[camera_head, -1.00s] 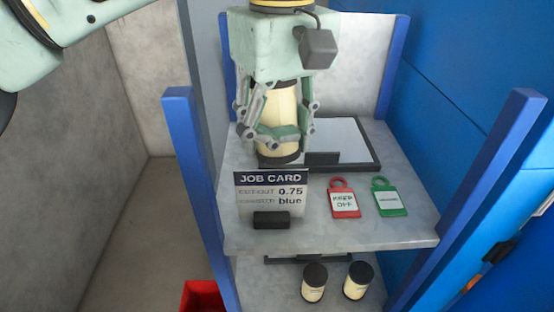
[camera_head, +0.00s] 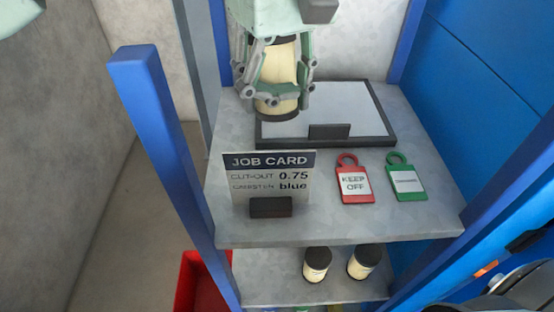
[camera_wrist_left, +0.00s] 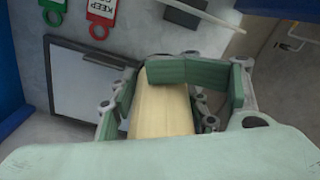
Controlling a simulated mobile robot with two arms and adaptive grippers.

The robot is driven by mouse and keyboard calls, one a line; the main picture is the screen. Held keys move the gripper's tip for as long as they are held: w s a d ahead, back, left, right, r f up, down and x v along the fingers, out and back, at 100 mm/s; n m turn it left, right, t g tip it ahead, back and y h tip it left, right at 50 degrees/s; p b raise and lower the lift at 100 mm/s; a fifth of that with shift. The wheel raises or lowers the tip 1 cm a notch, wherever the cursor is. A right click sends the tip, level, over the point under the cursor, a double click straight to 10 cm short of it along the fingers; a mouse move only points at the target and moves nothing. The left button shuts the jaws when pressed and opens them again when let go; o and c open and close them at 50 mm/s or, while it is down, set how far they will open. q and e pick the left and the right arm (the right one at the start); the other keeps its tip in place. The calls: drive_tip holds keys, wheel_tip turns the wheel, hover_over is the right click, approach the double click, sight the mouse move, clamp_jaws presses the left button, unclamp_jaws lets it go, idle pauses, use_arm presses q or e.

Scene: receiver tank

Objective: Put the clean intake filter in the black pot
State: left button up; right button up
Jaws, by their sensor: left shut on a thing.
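A cream cylindrical filter (camera_head: 280,66) with dark end caps is upright in my left gripper (camera_head: 275,92). The gripper is shut around its body, above the left part of a black-framed grey tray; I cannot tell whether the filter's lower end touches it. In the left wrist view the filter (camera_wrist_left: 160,112) lies between the green finger pads of the left gripper (camera_wrist_left: 172,92), and its surface looks plain and pale. No black pot shows in these frames. My right gripper is not in view.
The black-framed tray (camera_head: 375,141) lies on the grey upper shelf. In front are a job card (camera_head: 268,176), a red KEEP OFF tag (camera_head: 353,183) and a green tag (camera_head: 405,180). Two small cream canisters (camera_head: 317,264) stand below. Blue posts (camera_head: 160,150) flank the shelf; a red bin (camera_head: 200,275) is low left.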

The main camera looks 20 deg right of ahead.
use_arm(q)
wheel_tip(320, 180, down, 6)
drive_tip(key=shift+w+r+p, duration=0.15)
drive_tip(key=shift+r+p, duration=0.1)
drive_tip(key=shift+p, duration=0.6)
wheel_tip(320, 180, down, 4)
drive_tip(key=shift+r+p, duration=0.25)
drive_tip(key=shift+p, duration=0.5)
drive_tip(key=shift+f, duration=0.25)
drive_tip(key=shift+f, duration=0.1)
drive_tip(key=shift+f+b, duration=0.15)
drive_tip(key=shift+b, duration=0.15)
drive_tip(key=o, duration=1.6)
drive_tip(key=shift+o, duration=0.2)
